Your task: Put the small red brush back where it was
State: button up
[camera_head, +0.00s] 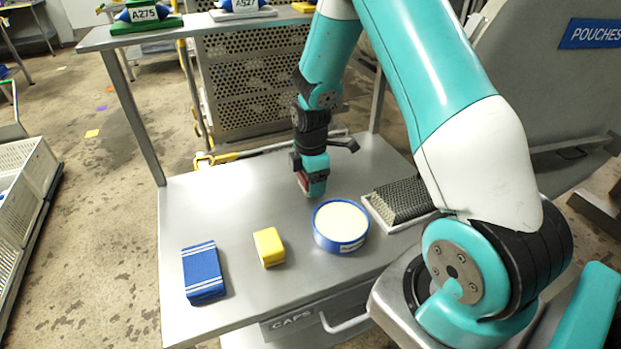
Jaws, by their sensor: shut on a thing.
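My gripper (313,188) points down over the back middle of the grey metal table (225,205). It is shut on a small red thing, which I take to be the small red brush (302,182). Only a little red shows at the left side of the jaws; the rest is hidden by the gripper. The brush is at or just above the table top; I cannot tell if it touches. It is behind and a little left of a round blue tub (341,242) with a cream top.
A yellow block (268,247) and a blue, white-striped pack (203,273) lie to the left on the table. A dark mesh block (402,200) sits on a light tray to the right. The back left table top is clear. A shelf (135,35) stands behind.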

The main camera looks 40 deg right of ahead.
jog(key=o, duration=0.9)
jog(key=shift+f, duration=0.1)
notch_tip(320, 180, up, 12)
jog(key=shift+f, duration=0.15)
jog(key=s+a+r+m+y, duration=0.1)
jog(key=s+a+r, duration=0.2)
jog(key=a, duration=0.3)
jog(key=s+a+r+m+y, duration=0.1)
jog(key=s+a+r+m, duration=0.1)
jog(key=s+a+r, duration=0.3)
jog(key=s+a+r+m, duration=0.1)
jog(key=s+a, duration=0.3)
jog(key=s+a+r+m+y, duration=0.1)
jog(key=s+a+m, duration=0.1)
jog(key=s, duration=0.3)
jog(key=s+a+r+m+y, duration=0.1)
jog(key=s+a, duration=0.4)
jog(key=shift+s+a+r+m, duration=0.1)
jog(key=shift+a+r+m, duration=0.25)
jog(key=shift+m, duration=0.05)
